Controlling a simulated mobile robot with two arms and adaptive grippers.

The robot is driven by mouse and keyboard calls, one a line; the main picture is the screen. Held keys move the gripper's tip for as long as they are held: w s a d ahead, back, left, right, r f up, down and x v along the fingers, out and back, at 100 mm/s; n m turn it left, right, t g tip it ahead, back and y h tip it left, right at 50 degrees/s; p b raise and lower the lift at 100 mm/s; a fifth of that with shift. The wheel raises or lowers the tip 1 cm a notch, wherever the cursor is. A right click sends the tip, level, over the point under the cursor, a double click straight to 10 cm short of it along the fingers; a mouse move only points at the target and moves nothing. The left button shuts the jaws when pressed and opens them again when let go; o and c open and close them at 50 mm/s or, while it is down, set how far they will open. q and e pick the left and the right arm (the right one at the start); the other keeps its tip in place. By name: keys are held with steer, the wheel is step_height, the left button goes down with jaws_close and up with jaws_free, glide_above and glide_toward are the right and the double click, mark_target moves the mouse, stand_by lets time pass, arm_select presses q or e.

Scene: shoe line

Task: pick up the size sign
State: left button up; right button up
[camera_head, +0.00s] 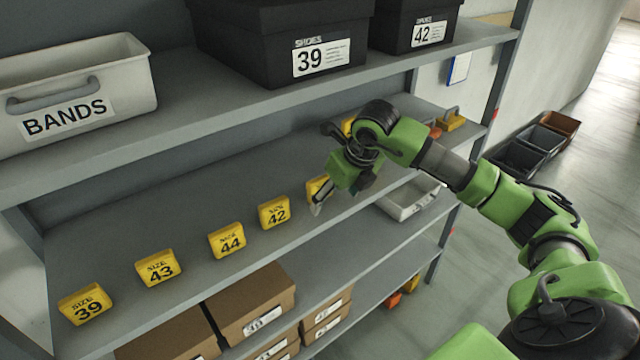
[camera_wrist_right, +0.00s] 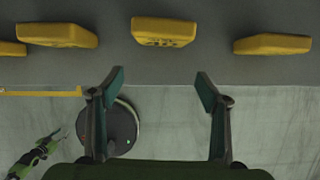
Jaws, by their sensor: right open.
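Yellow size signs stand in a row on the middle shelf: size 39 (camera_head: 85,304), size 43 (camera_head: 158,267), size 44 (camera_head: 226,240) and size 42 (camera_head: 273,212). Another yellow sign (camera_head: 317,187) is partly hidden behind my right gripper (camera_head: 320,207), so its number is unreadable. In the right wrist view, my right gripper (camera_wrist_right: 161,88) is open and empty; a yellow sign (camera_wrist_right: 165,32) lies ahead of the gap, apart from the fingers. More yellow signs (camera_wrist_right: 58,34) (camera_wrist_right: 272,44) flank it. A small green arm end at lower left appears to be my left gripper (camera_wrist_right: 60,134); its jaws are unclear.
The upper shelf holds a BANDS bin (camera_head: 75,90) and black shoe boxes (camera_head: 280,45) (camera_head: 415,30). Brown boxes (camera_head: 250,300) stand below. A light tray (camera_head: 410,198) lies right of the gripper.

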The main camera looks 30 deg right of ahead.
mark_target(323, 180)
steer(key=shift+w, duration=0.7)
steer(key=shift+w+a+r+p, duration=0.1)
steer(key=shift+w+r+p, duration=0.05)
steer(key=shift+w+p, duration=0.6)
steer(key=w, duration=0.1)
steer(key=w+p, duration=0.1)
steer(key=w, duration=0.1)
steer(key=shift+w+f+p, duration=0.15)
steer(key=shift+f+p, duration=0.1)
steer(key=shift+p, duration=0.15)
steer(key=shift+w+f, duration=0.2)
steer(key=shift+f, duration=0.35)
steer(key=shift+s, duration=0.1)
arm_select(q)
steer(key=r, duration=0.1)
steer(key=w+r, duration=0.1)
steer(key=r, duration=0.2)
steer(key=shift+w, duration=0.35)
arm_select(e)
steer(key=c, duration=1.2)
